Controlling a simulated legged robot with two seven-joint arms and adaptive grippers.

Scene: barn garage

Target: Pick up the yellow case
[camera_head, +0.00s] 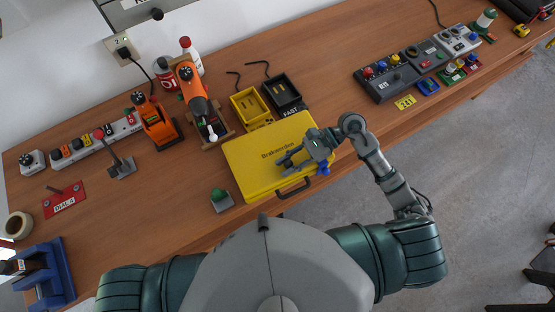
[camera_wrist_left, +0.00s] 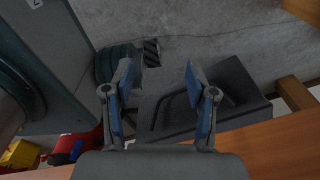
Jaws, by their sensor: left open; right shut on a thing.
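The yellow case (camera_head: 258,167) lies flat near the front edge of the wooden bench, its dark handle (camera_head: 294,188) facing the front. My right gripper (camera_head: 296,163) is over the right part of the case, shut on it; the exact contact between fingers and case is hard to make out. My left gripper (camera_wrist_left: 160,85) is open and empty in the left wrist view, with its blue-padded fingers apart. It does not show in the head view.
Yellow and black chargers (camera_head: 252,108) stand behind the case. Orange drills (camera_head: 155,124) stand to its left. A green button box (camera_head: 221,201) sits by its front left. A grey control panel (camera_head: 417,62) lies farther right. The bench between case and panel is mostly clear.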

